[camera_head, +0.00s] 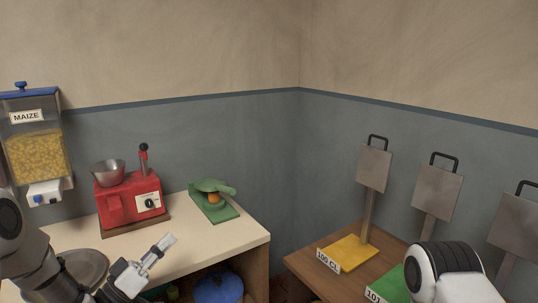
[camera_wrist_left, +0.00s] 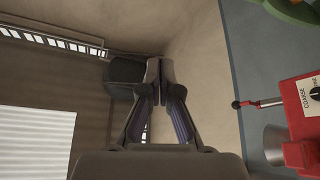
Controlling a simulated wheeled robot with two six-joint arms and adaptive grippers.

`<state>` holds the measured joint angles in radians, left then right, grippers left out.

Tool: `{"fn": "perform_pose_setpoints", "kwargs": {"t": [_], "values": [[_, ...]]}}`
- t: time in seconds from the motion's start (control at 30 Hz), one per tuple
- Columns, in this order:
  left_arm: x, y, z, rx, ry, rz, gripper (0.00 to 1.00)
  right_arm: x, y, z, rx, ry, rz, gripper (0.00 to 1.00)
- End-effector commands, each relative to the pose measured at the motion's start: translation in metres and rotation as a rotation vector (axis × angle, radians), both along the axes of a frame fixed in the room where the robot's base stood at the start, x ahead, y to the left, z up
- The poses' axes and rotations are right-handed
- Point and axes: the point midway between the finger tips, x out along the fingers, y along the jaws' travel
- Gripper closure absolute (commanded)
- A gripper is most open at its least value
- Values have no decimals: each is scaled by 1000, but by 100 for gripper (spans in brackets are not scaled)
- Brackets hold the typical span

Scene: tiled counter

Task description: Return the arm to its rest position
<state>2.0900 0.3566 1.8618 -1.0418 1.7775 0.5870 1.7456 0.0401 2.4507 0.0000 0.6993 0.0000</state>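My left gripper (camera_head: 168,241) is over the front part of the pale counter, in front of the red grinder. In the left wrist view its two fingers (camera_wrist_left: 159,75) come together at the tips, with nothing visible between them. My left arm comes in from the lower left corner of the head view. Part of my right arm (camera_head: 445,272) shows at the lower right, in front of the scale stands; its gripper is out of the picture.
The red grinder (camera_head: 119,203) with a metal bowl (camera_head: 107,173) stands on the counter (camera_head: 245,236). A green press (camera_head: 212,205) is right of it. A maize dispenser (camera_head: 36,155) hangs left. A round metal plate (camera_head: 80,266) lies near my left arm. A yellow-based stand (camera_head: 350,253) is right.

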Motion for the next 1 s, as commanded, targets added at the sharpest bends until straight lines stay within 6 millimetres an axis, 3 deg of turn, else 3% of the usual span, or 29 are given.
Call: {"fn": "perform_pose_setpoints", "kwargs": {"t": [0.03, 0.27, 0.43, 0.53, 0.67, 0.8, 0.9, 1.0], "values": [[-2, -9, 2, 9, 28, -17, 100, 2, 0, 19, 0, -6, 0, 60], [-26, -43, -53, 39, 264, -10, 100, 2, 0, 47, 0, -7, 0, 60], [-53, -56, -114, 150, 514, 74, 100, 2, 0, 66, 0, -6, 0, 60], [-82, -58, -156, 262, 691, 137, 100, 2, 0, 78, 0, -6, 0, 60], [-150, -48, -218, 491, 989, 216, 100, 2, 0, 94, 0, -6, 0, 60], [-259, -17, -267, 810, 1354, 265, 100, 2, 0, 101, 0, -6, 0, 60], [-320, 7, -277, 983, 1556, 263, 100, 2, 0, 98, 0, -6, 0, 60], [-355, 19, -278, 1089, 1675, 230, 100, 1, 0, 98, 0, -6, 0, 60]]}}
